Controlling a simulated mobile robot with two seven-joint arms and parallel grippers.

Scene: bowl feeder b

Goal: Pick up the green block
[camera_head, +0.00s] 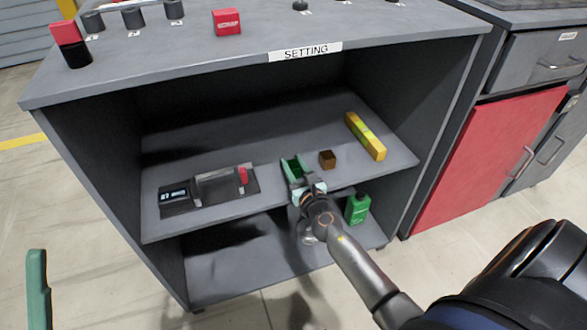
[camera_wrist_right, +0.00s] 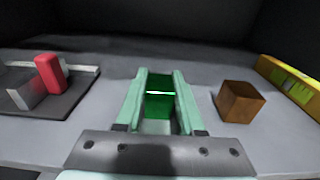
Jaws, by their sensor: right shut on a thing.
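The green block (camera_wrist_right: 158,113) sits between the two pale green fingers of my right gripper (camera_wrist_right: 159,80) in the wrist view. My right gripper is shut on it. In the head view the right gripper (camera_head: 296,173) is at the middle shelf, near its front edge, with the green block partly hidden between its fingers. I cannot tell whether the block touches the shelf. A green finger, likely of my left gripper (camera_head: 37,288), shows at the lower left edge of the head view, away from the shelf. Its opening cannot be told.
A brown cube (camera_head: 327,159) stands just right of the gripper. A yellow level (camera_head: 366,136) lies further right. A grey device with a red part (camera_head: 208,188) lies to the left. A green bottle (camera_head: 357,208) stands on the lower shelf. The cabinet top (camera_head: 150,60) overhangs the shelf.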

